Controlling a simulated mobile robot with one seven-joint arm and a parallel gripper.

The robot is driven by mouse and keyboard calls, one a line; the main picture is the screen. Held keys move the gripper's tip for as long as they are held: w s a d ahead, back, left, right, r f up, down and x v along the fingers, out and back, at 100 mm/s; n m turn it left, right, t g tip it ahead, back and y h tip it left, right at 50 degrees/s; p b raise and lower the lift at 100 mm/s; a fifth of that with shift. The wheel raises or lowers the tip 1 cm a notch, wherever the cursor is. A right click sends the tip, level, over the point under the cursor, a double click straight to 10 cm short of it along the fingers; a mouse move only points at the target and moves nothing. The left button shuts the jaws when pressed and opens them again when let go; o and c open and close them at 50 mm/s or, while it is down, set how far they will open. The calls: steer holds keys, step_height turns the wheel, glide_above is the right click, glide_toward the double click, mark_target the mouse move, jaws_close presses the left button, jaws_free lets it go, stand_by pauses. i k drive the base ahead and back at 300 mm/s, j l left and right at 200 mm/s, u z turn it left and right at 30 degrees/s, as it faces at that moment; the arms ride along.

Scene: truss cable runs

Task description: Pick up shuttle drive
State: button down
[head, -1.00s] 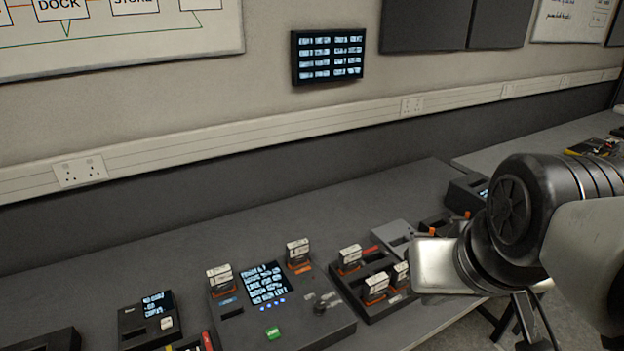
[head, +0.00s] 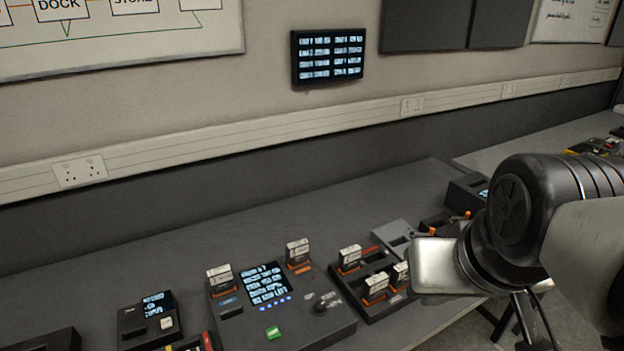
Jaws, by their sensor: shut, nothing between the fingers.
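Several small upright drives with white labels and orange bases are in view; I cannot tell which is the shuttle drive. One drive (head: 220,278) stands at the left of the dark console and another (head: 298,253) at its back right. A group of drives, with one at the back (head: 350,258) and one at the front (head: 376,288), stands in a black slotted tray (head: 345,292). My gripper (head: 436,266) shows as a pale metal block just right of the tray in the picture, covering part of what is behind it. Its fingertips are not clearly seen. It holds nothing that I can see.
The console (head: 312,335) has a lit screen, a green button (head: 273,333) and a dark knob. A small dark unit with a screen (head: 146,322) stands to its left. A grey slotted block (head: 394,236) lies behind the tray. The bench behind the console is clear.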

mark_target(221, 280)
steer(key=u, duration=1)
steer(key=i+j+z, duration=0.2)
steer(key=j, duration=0.15)
steer(key=j+z, duration=0.25)
steer(key=k+j, duration=0.05)
steer(key=j, duration=0.05)
